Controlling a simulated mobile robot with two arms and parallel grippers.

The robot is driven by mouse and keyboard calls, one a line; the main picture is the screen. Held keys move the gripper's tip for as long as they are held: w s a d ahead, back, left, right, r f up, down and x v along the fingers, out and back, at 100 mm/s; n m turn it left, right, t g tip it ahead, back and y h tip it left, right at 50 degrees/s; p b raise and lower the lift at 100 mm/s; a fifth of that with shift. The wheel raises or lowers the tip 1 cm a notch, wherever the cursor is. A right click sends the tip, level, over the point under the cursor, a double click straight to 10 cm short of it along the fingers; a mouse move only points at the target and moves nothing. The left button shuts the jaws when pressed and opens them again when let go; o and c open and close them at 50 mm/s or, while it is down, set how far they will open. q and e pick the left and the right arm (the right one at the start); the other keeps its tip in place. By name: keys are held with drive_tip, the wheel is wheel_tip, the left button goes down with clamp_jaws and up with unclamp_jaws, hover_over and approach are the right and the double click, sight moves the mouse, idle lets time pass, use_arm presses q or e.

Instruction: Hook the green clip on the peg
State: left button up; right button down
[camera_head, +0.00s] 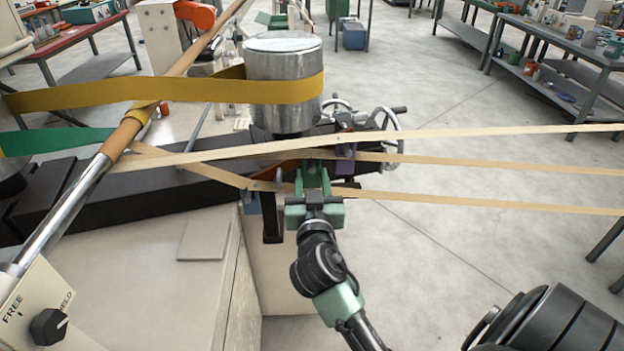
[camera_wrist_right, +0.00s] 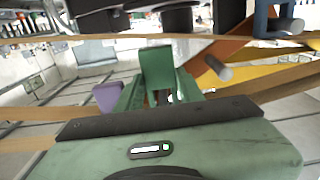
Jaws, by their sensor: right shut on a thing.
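My right gripper (camera_head: 314,182) has its green fingers closed on the green clip (camera_head: 315,165) beside the dark arm of the winder. In the right wrist view the clip (camera_wrist_right: 157,68) stands up as a green plate in front of the gripper body. A bare grey peg (camera_head: 279,178) is just left of the clip in the head view. In the right wrist view the peg (camera_wrist_right: 217,70) is to the right of the clip, with a gap in the picture. The clip's lower part is hidden by the fingers. My left gripper is out of view.
A blue clip (camera_head: 250,203) and a purple clip (camera_head: 345,150) are close on either side. Long tan tapes (camera_head: 480,163) run off to the right. A metal cylinder (camera_head: 284,60) wrapped by a yellow band (camera_head: 180,90) stands behind. Open floor is at the right.

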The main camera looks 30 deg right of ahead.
drive_tip(key=c, duration=0.8)
unclamp_jaws()
